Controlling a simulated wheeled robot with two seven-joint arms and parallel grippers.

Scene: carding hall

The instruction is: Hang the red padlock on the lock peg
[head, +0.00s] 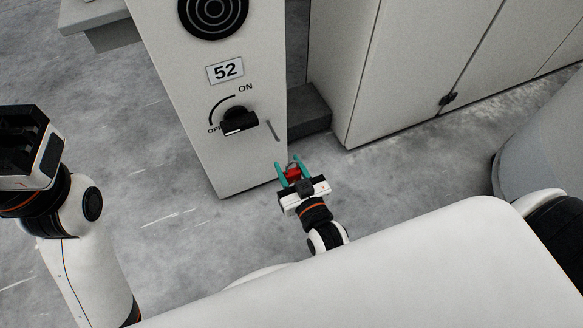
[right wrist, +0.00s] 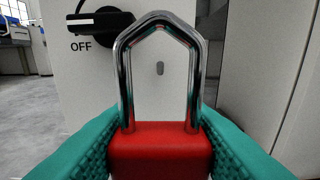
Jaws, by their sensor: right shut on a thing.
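The red padlock (head: 293,173) is held between the teal fingers of my right gripper (head: 287,171), which is shut on its body. In the right wrist view the red body (right wrist: 160,150) sits between both fingers, with the steel shackle pointing up. The lock peg (head: 273,130) is a short grey bar on the machine's front panel, right of the switch. In the right wrist view the peg (right wrist: 159,68) shows end-on through the shackle's opening, beyond it; contact cannot be told. My left gripper (head: 25,145) is at the left edge, its fingers not visible.
The pale panel (head: 215,150) carries a black rotary switch (head: 238,122), its white mark towards OFF, and a "52" plate (head: 225,71). A dark grey block (head: 307,108) and tall pale cabinets (head: 400,60) stand to the right. The floor left of the panel is clear.

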